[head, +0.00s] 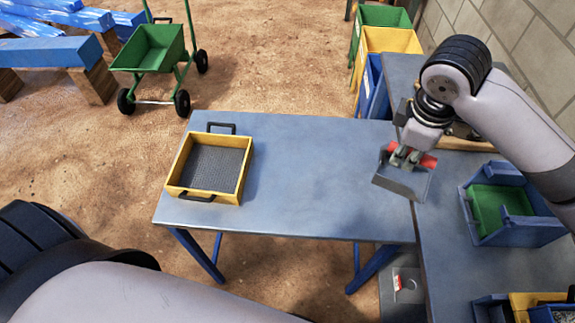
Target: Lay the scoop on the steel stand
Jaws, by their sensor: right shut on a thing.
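My right gripper (405,156) is shut on the scoop (403,181), a grey metal pan with red at its back edge. It holds the scoop tilted, pan toward the front, over the right end of the blue-grey table (290,190), near the seam with the side bench. I cannot tell its exact height above the top. The steel stand cannot be clearly made out. My left arm crosses the lower left, and its gripper is out of view.
A yellow sieve tray (243,178) with black handles sits at the table's left. A blue bin with a green inside (500,205) stands on the right bench (450,265). A grey object (405,304) is low between table and bench. The table's middle is clear.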

